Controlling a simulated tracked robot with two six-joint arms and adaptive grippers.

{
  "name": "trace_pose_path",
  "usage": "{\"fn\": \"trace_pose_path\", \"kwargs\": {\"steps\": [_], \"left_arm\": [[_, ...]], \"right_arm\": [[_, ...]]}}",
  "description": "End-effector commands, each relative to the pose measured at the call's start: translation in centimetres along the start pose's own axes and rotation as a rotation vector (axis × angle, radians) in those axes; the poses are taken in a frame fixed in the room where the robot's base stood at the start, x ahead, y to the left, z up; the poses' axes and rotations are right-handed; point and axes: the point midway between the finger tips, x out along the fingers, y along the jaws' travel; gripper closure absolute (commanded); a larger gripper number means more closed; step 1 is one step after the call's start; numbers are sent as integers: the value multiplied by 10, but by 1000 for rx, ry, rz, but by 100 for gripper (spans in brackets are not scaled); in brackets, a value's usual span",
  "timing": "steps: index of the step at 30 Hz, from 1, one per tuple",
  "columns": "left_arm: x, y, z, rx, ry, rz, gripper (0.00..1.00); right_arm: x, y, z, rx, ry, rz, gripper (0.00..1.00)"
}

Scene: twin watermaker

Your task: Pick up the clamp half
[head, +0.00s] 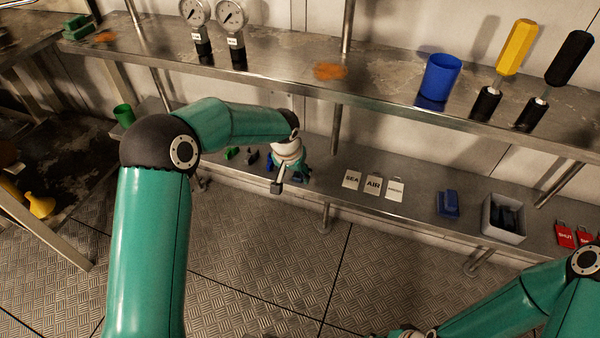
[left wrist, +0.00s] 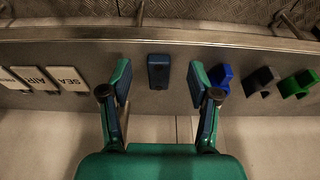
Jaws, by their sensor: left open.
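My left gripper (left wrist: 160,80) is open, with its two fingers apart over the lower shelf. A dark blue block (left wrist: 158,70) lies on the shelf between the fingertips in the left wrist view, with a gap on each side. It may be the clamp half, but I cannot tell for sure. In the head view my left gripper (head: 290,172) points down at the shelf, and its wrist hides the block. Blue (left wrist: 222,78), black (left wrist: 263,80) and green (left wrist: 298,83) stepped pieces lie beside it.
White tags marked SEA (head: 352,179), AIR (head: 373,184) and a third lie on the lower shelf. A blue part (head: 448,204), a grey bin (head: 503,220) and red tags (head: 566,235) lie further right. The upper shelf (head: 385,90) overhangs behind, with a post (head: 335,130) nearby.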

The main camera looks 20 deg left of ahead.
Motion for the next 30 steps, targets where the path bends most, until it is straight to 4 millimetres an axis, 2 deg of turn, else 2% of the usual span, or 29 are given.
{"fn": "trace_pose_path", "kwargs": {"steps": [5, 12, 13, 17, 26, 27, 30], "left_arm": [[4, 0, -10, 0, -1, 0, 39], [12, 0, -37, -1, 0, 1, 39], [22, 0, -34, 0, -5, 1, 39], [36, 0, -34, 0, -3, 0, 39], [40, -1, -35, 0, -1, 0, 39], [40, -1, -35, -1, -1, 0, 40], [40, -1, -35, -1, -1, 0, 57]], "right_arm": [[0, 0, 0, 0, 0, 0, 43], [2, 1, 0, 0, 0, 0, 43], [5, 2, 0, 0, 0, 0, 43], [8, 3, 0, 0, 0, 0, 43], [8, 3, 0, 0, 0, 0, 43], [8, 3, 0, 0, 0, 0, 43], [8, 3, 0, 0, 0, 0, 43]]}}
